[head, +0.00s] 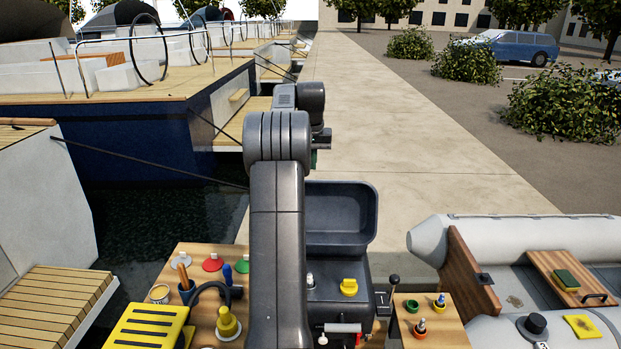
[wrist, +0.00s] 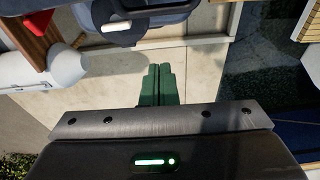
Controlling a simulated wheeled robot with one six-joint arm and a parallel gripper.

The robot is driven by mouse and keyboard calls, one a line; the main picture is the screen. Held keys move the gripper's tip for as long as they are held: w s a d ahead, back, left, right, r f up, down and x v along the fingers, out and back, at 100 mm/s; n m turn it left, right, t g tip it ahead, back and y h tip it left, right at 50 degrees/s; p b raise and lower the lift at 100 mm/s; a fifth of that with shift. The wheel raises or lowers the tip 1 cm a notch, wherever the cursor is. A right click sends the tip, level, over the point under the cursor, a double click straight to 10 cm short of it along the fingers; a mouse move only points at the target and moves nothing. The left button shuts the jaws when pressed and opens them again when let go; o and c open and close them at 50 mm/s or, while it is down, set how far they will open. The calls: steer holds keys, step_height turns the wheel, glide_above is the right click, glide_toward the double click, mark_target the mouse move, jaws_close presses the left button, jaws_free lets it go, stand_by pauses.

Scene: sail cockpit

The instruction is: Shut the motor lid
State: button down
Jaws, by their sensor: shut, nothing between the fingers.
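The motor lid (head: 342,218) is a dark grey hollow shell. It stands open and upright behind the motor (head: 338,300), with its inside facing me. The motor's uncovered top shows a yellow cap and a small pale fitting. My arm hides the left part of lid and motor. My gripper (wrist: 158,84) has green fingers that are shut together and empty, over pale pavement in the wrist view. In the head view it is mostly hidden behind my arm, above and beyond the lid. A dark grey rounded part shows at the wrist view's top edge; I cannot tell if it is the lid.
A wooden bench (head: 200,262) with tools, a yellow box (head: 148,326) and a yellow cone-like item lies left of the motor. A grey inflatable boat (head: 435,240) lies right. A small wooden board (head: 432,325) carries coloured fittings. Pavement (head: 400,150) beyond the lid is clear.

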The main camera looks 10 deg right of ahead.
mark_target(312, 178)
steer(key=shift+s+a+f+p, duration=0.2)
steer(key=shift+s+f+p, duration=0.1)
steer(key=shift+s+f, duration=0.65)
steer(key=shift+s+a+f+p, duration=0.2)
steer(key=shift+s+f, duration=0.4)
steer(key=shift+f, duration=0.55)
steer(key=shift+s+d+b, duration=0.1)
steer(key=shift+b, duration=0.2)
steer(key=shift+s+r+t+b, duration=0.25)
steer(key=shift+s+t+b, duration=0.1)
steer(key=shift+t+b, duration=0.2)
steer(key=shift+s, duration=0.1)
